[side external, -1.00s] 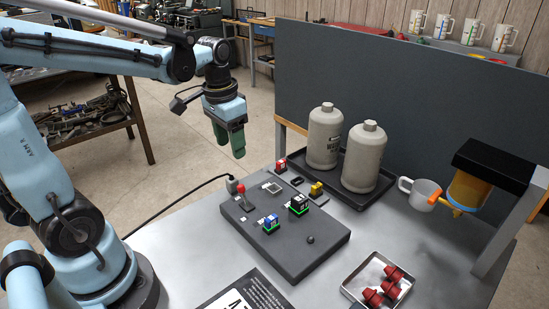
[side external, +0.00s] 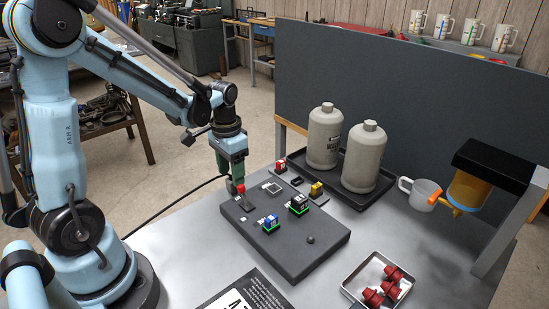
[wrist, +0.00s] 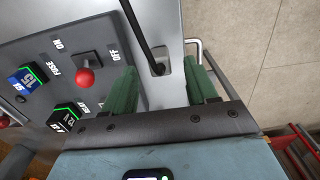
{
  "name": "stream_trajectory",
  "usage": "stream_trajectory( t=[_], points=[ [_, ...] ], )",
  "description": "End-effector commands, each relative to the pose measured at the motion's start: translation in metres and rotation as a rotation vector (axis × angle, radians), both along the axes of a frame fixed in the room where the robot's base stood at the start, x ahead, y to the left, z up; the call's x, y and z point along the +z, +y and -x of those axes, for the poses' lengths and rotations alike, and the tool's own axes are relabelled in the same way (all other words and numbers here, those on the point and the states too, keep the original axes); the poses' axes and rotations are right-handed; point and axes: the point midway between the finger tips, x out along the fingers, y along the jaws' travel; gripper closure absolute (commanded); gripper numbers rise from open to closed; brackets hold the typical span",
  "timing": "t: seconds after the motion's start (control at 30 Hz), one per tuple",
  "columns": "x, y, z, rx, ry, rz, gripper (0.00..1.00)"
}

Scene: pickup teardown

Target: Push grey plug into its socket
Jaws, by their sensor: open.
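The grey plug (wrist: 158,69), on the end of a black cable, sits by the edge of the dark panel (side external: 318,246). In the side view my fingers mostly hide it. My gripper (side external: 231,184) points down over it, close to the panel's far left corner. In the wrist view my gripper (wrist: 162,82) is open, with one green finger on each side of the plug and visible gaps between. The socket itself cannot be made out, so I cannot tell how deep the plug sits.
A red-knobbed lever (wrist: 86,77), marked ON and OFF, stands close beside my fingers. A blue fuse (side external: 270,222) and a black block (side external: 299,204), both lit green, sit on the panel. Red and yellow blocks lie behind it. Two bottles stand in a black tray (side external: 361,205).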

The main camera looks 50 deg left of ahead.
Motion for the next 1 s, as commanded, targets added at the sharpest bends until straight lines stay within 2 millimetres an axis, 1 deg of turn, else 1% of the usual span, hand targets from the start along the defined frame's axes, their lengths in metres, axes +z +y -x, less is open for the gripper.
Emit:
stream_trajectory(
  t=[0.1,0.3,0.43,0.67,0.7,0.97,1.0],
  points=[
    [-0.015,0.0,0.0,0.0,0.0,0.0,0.43],
    [-0.03,0.0,0.0,0.0,-0.001,0.0,0.43],
    [-0.033,0.0,0.0,0.0,-0.001,0.0,0.43],
    [-0.034,0.0,0.0,0.0,0.0,0.0,0.43],
    [-0.034,0.0,0.0,0.0,0.0,0.0,0.44],
    [-0.034,0.0,0.0,0.0,0.0,0.0,0.84],
    [-0.034,0.0,0.0,0.0,0.0,0.0,0.9]
  ],
)
